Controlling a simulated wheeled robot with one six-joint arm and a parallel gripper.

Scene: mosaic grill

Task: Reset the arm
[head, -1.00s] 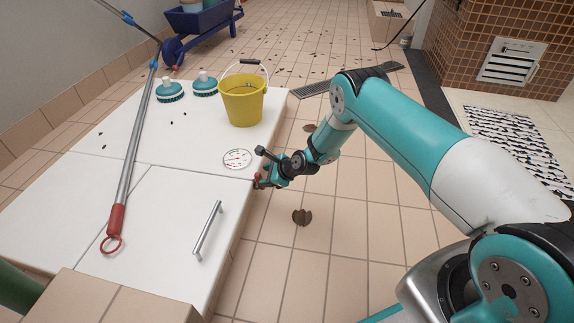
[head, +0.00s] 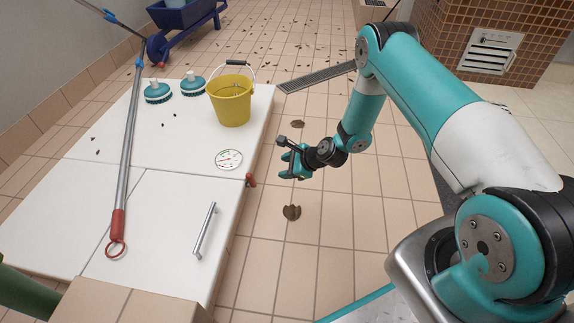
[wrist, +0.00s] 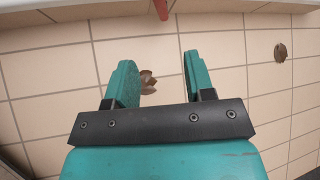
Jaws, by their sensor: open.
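My gripper (head: 286,166) is open and empty in the head view. It hangs over the tiled floor, just right of the white cabinet (head: 120,190) and apart from it. A small red knob (head: 250,180) sits on the cabinet's right side, a short gap left of my gripper. In the wrist view my gripper's two teal fingers (wrist: 157,72) stand apart with only floor tiles and a brown leaf (wrist: 148,82) seen between them. The red knob shows at the top edge of the wrist view (wrist: 161,8).
On the cabinet are a yellow bucket (head: 232,104), two teal scrub brushes (head: 157,94), a round gauge (head: 229,159), a metal handle (head: 204,231) and a long pole (head: 130,140). A blue wheelbarrow (head: 185,20) stands behind. The floor right of the cabinet is mostly clear, with scattered leaves.

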